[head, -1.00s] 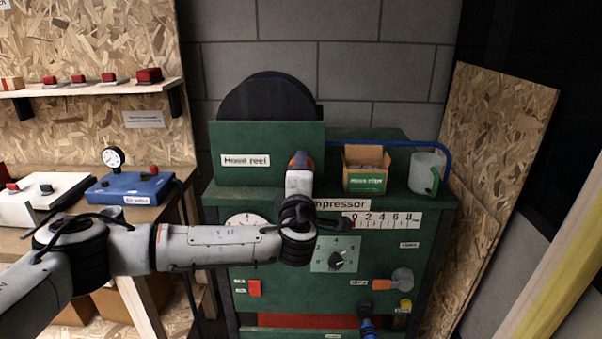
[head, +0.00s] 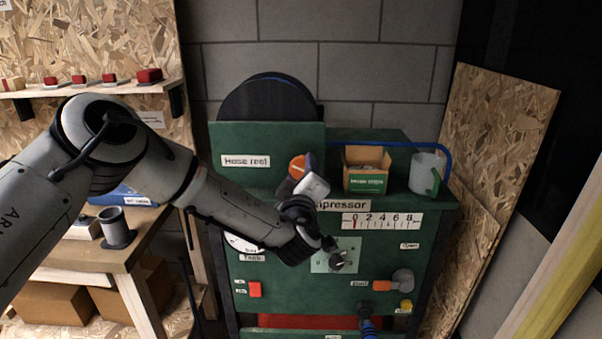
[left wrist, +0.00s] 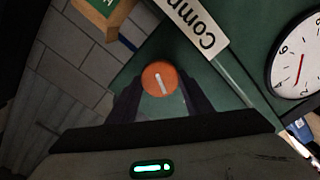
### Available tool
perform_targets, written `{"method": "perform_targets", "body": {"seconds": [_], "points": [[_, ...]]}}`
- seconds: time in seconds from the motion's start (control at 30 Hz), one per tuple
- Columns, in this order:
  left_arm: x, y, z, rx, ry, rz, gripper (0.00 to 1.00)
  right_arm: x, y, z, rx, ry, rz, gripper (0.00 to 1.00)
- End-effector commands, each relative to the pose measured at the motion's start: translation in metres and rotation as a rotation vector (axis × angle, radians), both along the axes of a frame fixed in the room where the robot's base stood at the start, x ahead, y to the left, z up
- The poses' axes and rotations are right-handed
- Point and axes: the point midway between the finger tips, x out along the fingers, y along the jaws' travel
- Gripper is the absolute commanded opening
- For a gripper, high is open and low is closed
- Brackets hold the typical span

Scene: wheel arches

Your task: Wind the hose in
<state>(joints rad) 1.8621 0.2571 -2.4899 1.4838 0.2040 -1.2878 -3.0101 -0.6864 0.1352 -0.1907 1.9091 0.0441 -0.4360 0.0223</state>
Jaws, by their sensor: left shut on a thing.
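The hose reel is a dark disc (head: 268,100) behind a green panel labelled "Hose reel" (head: 240,140) on the green compressor cabinet. My left gripper (head: 303,168) is beside this panel's lower right corner, shut on a round orange knob (head: 296,166). In the left wrist view, the orange knob (left wrist: 158,72) with a white line on its face sits between the dark fingertips (left wrist: 160,88). The blue hose (head: 390,144) runs along the cabinet top and bends down at the right. A blue and black piece (head: 367,328) shows low at the front. My right gripper is out of view.
A box of hose clips (head: 366,180) and a grey mug with a green handle (head: 422,174) stand on the cabinet top, right of my gripper. Dials, a selector knob (head: 338,262) and a red switch (head: 255,289) are on the front. A workbench (head: 110,255) stands at left.

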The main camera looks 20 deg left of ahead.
Motion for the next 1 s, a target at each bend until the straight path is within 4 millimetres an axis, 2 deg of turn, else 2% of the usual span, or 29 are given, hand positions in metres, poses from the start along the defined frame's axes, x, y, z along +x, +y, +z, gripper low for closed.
{"method": "perform_targets", "body": {"seconds": [0.47,0.5,0.57,0.87,1.0], "points": [[-0.0004,-0.0009,-0.0015,0.012,0.007,-0.002,0.23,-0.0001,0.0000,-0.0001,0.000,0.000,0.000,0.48],[-0.0003,-0.0010,-0.0015,0.012,0.007,-0.002,0.52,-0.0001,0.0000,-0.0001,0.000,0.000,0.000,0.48],[-0.0003,-0.0010,-0.0015,0.012,0.007,-0.002,0.62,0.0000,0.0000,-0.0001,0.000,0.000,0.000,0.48],[-0.0006,-0.0010,-0.0010,0.011,0.005,-0.002,0.64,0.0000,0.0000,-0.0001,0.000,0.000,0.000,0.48],[-0.0089,-0.0038,-0.0019,0.010,0.008,-0.004,0.64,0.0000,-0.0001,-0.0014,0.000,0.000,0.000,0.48]]}}
